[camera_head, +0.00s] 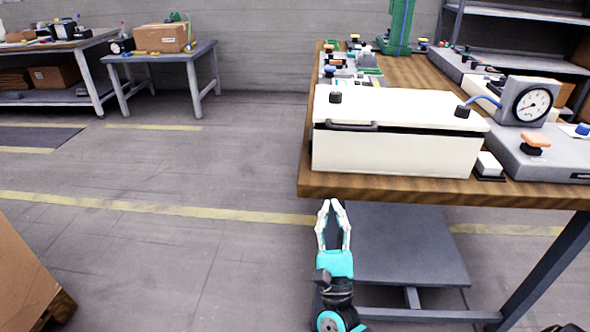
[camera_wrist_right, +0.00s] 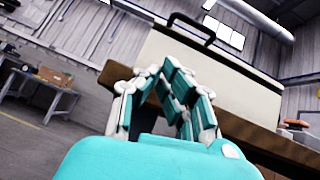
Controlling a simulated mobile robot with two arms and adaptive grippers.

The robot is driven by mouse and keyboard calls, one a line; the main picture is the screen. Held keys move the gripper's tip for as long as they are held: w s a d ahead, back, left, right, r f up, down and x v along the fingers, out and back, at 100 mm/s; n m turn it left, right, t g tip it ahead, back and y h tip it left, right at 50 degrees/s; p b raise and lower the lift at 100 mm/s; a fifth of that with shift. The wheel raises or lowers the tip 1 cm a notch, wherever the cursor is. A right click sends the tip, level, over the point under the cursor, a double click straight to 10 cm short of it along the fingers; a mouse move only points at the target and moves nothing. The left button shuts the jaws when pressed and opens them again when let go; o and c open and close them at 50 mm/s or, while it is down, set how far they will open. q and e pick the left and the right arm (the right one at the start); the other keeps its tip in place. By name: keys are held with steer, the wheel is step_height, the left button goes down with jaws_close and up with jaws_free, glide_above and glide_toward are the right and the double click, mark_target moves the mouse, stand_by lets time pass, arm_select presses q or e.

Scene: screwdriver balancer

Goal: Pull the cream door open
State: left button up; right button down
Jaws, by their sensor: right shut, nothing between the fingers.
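The cream door (camera_head: 400,107) is the flat lid of a cream box (camera_head: 395,156) at the near end of the wooden table. A dark gap shows under its front edge. A dark bar handle (camera_head: 352,126) is at its front left; it also shows in the right wrist view (camera_wrist_right: 192,28), above the fingers. My right gripper (camera_head: 330,203), teal with white fingertips, points toward the table below and in front of the box, apart from the handle. Its fingers (camera_wrist_right: 160,72) are closed together and empty. My left gripper is not in view.
The wooden table edge (camera_head: 420,188) lies between my right gripper and the box. A pressure gauge (camera_head: 531,103) and a grey unit with an orange knob (camera_head: 536,141) stand right of the box. A cardboard box (camera_head: 25,275) is at lower left.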

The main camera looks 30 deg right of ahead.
steer(key=shift+m, duration=0.3)
steer(key=p+x, duration=0.2)
steer(key=x, duration=0.8)
steer(key=shift+d+r, duration=0.1)
steer(key=shift+r, duration=0.2)
step_height(320, 180, up, 3)
steer(key=shift+w+f+p, duration=0.1)
steer(key=shift+p, duration=0.4)
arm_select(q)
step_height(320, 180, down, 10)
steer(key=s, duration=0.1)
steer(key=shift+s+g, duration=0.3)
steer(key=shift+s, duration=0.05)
arm_select(e)
steer(key=shift+r, duration=0.35)
steer(key=shift+r, duration=0.15)
